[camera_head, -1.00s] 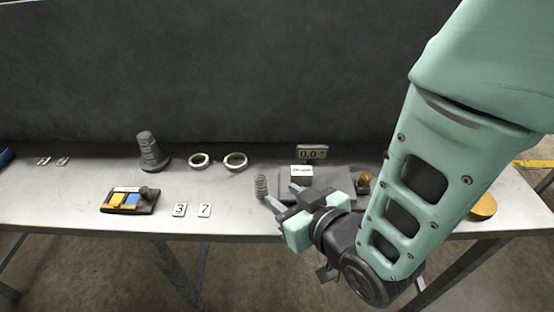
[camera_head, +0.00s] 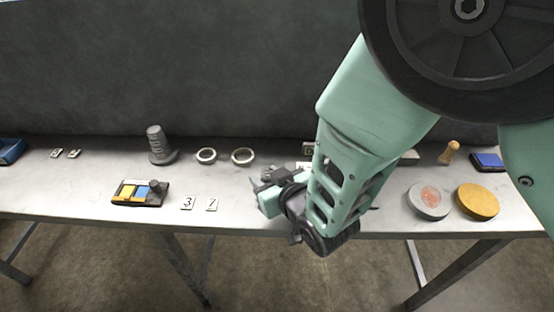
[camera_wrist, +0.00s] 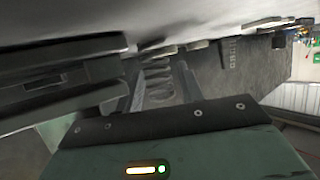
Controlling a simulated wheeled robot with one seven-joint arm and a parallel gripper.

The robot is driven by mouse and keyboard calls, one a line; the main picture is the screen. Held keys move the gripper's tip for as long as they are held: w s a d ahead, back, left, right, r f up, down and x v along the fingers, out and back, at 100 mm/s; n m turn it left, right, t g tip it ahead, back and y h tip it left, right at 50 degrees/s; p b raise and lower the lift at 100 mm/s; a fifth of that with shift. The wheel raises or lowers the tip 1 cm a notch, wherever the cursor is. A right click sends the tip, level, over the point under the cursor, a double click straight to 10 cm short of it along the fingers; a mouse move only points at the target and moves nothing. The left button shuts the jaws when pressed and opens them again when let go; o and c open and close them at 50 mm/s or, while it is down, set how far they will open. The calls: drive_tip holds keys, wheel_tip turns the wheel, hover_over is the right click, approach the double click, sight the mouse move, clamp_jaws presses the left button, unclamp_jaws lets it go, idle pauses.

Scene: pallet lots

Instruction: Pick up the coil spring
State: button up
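The coil spring (camera_wrist: 157,78) shows in the wrist view as grey rings between my two fingers. In the head view I cannot make it out; my gripper and arm cover that spot. My gripper (camera_wrist: 160,88) is open, with one finger on each side of the spring. Narrow gaps seem to show beside the spring, and I cannot tell whether either finger touches it. In the head view my gripper (camera_head: 258,184) is low over the middle of the bench, pointing left.
A large dark device (camera_wrist: 60,75) is close beside my gripper in the wrist view. On the bench (camera_head: 90,195) are two rings (camera_head: 243,149), a ridged grey cone (camera_head: 159,145), a tray with coloured blocks (camera_head: 140,193), number cards (camera_head: 187,203) and two discs (camera_head: 478,201) at right.

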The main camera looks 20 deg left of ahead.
drive_tip(key=c, duration=0.8)
drive_tip(key=shift+o, duration=0.2)
